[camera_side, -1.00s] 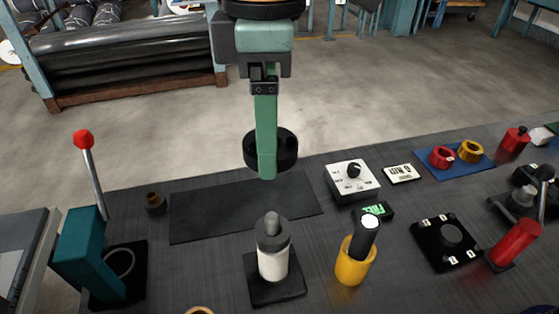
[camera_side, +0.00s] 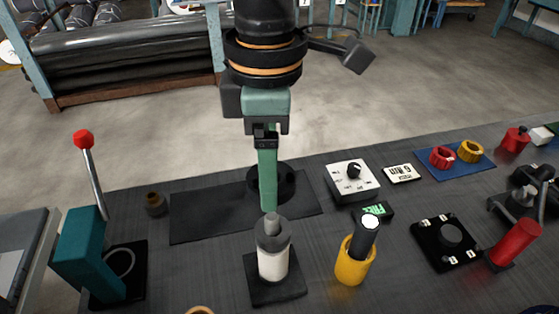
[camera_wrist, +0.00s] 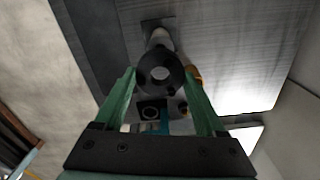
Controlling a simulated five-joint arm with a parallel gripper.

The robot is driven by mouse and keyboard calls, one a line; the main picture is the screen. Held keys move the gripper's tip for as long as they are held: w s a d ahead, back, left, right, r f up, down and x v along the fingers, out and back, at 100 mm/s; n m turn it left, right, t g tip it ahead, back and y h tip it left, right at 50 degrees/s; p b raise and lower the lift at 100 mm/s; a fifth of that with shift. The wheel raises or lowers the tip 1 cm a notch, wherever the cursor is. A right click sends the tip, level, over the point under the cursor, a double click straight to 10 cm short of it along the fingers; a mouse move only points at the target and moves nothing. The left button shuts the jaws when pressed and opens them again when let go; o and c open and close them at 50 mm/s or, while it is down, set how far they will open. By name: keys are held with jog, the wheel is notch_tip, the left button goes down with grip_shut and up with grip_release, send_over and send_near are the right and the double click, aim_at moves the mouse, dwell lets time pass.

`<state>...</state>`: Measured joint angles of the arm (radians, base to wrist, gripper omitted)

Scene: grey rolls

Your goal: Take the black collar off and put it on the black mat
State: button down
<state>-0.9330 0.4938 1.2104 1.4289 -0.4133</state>
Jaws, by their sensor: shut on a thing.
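The black collar (camera_side: 286,181) is a thick dark ring, partly hidden behind a green finger in the side view. My gripper (camera_side: 268,205) is shut on it. In the wrist view the collar (camera_wrist: 160,88) sits between the two green fingertips (camera_wrist: 160,73). It is low over the right part of the black mat (camera_side: 205,212); I cannot tell whether it touches. The post (camera_side: 272,262), white with a grey upper part, stands on a dark square base in front of the mat, apart from the collar.
A yellow cup (camera_side: 352,268) with a black-handled thing stands right of the post. A white dial box (camera_side: 350,182) is right of the mat. A teal lever stand (camera_side: 85,250) and a small brown ring (camera_side: 155,204) are at left. The mat's left part is clear.

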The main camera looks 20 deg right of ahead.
jog(key=shift+f, duration=1.65)
send_over(289, 205)
jog(key=f, duration=0.1)
notch_tip(289, 205, down, 14)
jog(key=shift+f, duration=2.9)
jog(key=shift+f, duration=0.15)
grip_release()
